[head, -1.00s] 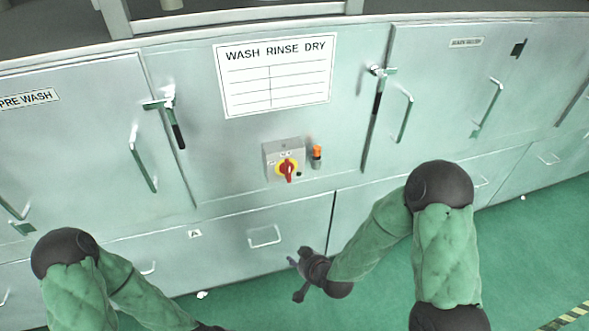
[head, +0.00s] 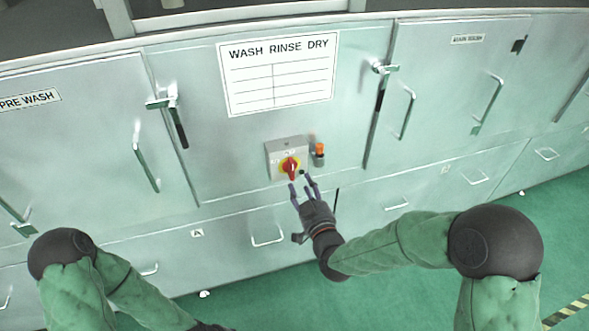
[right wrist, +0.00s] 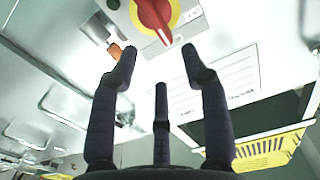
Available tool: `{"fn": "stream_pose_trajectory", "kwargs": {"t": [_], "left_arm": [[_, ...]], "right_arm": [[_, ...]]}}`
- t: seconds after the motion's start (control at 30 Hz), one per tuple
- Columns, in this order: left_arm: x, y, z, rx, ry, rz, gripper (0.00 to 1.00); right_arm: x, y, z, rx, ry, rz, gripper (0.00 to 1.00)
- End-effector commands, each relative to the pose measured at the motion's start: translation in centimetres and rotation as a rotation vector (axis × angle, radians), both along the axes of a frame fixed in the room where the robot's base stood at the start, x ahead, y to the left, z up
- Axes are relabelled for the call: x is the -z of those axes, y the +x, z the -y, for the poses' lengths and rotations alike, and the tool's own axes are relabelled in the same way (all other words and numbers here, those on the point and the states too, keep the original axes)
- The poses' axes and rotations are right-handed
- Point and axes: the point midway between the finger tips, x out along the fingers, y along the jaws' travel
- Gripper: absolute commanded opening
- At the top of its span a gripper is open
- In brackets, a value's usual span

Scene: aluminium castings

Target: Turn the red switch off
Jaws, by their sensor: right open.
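The red switch (head: 291,168) is a rotary knob on a yellow disc, on a grey box (head: 272,150) fixed to the machine's front panel. In the head view its handle points roughly downward. My right gripper (head: 302,186) is just below the switch, fingers pointing up towards it, open and empty. In the right wrist view the red switch (right wrist: 154,18) is ahead of the spread fingers (right wrist: 155,75), apart from them. My left arm comes in at the lower left of the head view; its gripper is cut off by the bottom edge.
An orange-topped fitting (head: 319,153) sits right of the switch box. A WASH RINSE DRY sign (head: 278,72) is above it. Door handles (head: 145,160) stick out on both sides. The green floor (head: 400,285) is clear in front.

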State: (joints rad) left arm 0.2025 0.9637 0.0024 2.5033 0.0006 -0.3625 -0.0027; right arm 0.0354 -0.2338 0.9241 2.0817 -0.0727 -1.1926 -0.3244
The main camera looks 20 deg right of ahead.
Motion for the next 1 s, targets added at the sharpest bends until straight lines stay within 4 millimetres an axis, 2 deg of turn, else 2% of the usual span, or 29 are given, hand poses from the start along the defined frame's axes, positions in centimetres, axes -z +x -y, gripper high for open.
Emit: {"fn": "stream_pose_trajectory", "kwargs": {"t": [0.2, 0.4, 0.6, 0.9, 1.0], "left_arm": [[0.9, 0.0, 0.0, 0.000, 0.000, 0.000, 0.40], [1.4, 0.0, 0.0, 0.000, 0.000, 0.000, 0.40], [1.6, 0.0, 0.0, 0.000, 0.000, 0.000, 0.40], [1.6, 0.0, 0.0, 0.000, 0.000, 0.000, 0.40], [1.6, 0.0, 0.0, 0.000, 0.000, 0.000, 0.40]], "right_arm": [[0.2, 4.1, -0.2, -0.001, 0.000, 0.001, 0.46], [0.2, 6.8, -0.3, -0.001, 0.001, -0.002, 0.46], [0.1, 8.1, -0.3, -0.001, 0.001, -0.002, 0.46], [0.0, 8.3, -0.3, -0.001, 0.001, -0.002, 0.46], [0.0, 8.3, -0.3, -0.001, 0.001, -0.002, 0.18]]}}
